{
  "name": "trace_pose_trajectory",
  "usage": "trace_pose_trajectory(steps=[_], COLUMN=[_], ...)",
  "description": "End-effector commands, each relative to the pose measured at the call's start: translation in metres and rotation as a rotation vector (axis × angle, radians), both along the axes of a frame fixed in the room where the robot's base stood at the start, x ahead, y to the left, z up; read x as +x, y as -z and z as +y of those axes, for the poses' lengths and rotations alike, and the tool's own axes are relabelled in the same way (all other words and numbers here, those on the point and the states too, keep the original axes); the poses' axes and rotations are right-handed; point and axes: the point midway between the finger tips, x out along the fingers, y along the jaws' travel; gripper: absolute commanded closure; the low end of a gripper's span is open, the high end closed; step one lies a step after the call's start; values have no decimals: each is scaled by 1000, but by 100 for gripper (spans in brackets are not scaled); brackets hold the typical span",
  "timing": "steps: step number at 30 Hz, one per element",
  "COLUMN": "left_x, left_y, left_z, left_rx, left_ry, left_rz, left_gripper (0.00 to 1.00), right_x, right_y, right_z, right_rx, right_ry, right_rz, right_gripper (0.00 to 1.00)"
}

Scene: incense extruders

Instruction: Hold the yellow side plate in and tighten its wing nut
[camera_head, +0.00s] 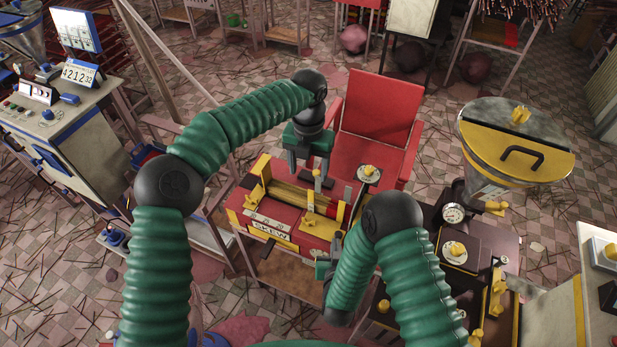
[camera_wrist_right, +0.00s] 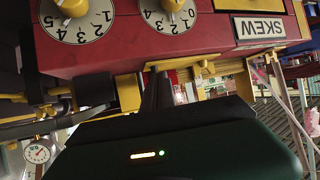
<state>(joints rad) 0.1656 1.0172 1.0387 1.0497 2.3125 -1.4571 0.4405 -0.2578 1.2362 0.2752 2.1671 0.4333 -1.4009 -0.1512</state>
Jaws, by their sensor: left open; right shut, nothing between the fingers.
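The red machine (camera_head: 285,238) carries a SKEW label and a trough with yellow end plates. One yellow plate (camera_head: 341,212) stands at the trough's right end, another (camera_head: 262,168) at its left. I cannot tell a wing nut apart from the other small yellow parts. My left gripper (camera_head: 308,168) points down above the trough's far side, open, its fingers apart. My right gripper (camera_head: 322,268) is low at the machine's front right, partly behind my right arm. In the right wrist view its dark fingers (camera_wrist_right: 158,92) are together and empty, close to the red front face's edge.
The wrist view shows two numbered dials with yellow knobs (camera_wrist_right: 172,6) beside the SKEW label (camera_wrist_right: 259,27). A red chair (camera_head: 375,120) stands behind the machine. A hopper with a yellow lid (camera_head: 515,150) and a dark bench with a gauge (camera_head: 453,213) stand right.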

Motion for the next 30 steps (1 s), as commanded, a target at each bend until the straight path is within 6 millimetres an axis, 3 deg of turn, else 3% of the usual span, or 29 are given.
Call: trace_pose_trajectory(steps=[10,30], left_x=[0,0], left_y=[-1,-3], left_z=[0,0], left_rx=[0,1], left_ry=[0,0], left_rz=[0,0], left_gripper=[36,36], right_x=[-3,-49], right_y=[0,0], right_z=[2,18], right_rx=[0,0], right_ry=[-1,0], right_rz=[0,2], right_gripper=[100,100])
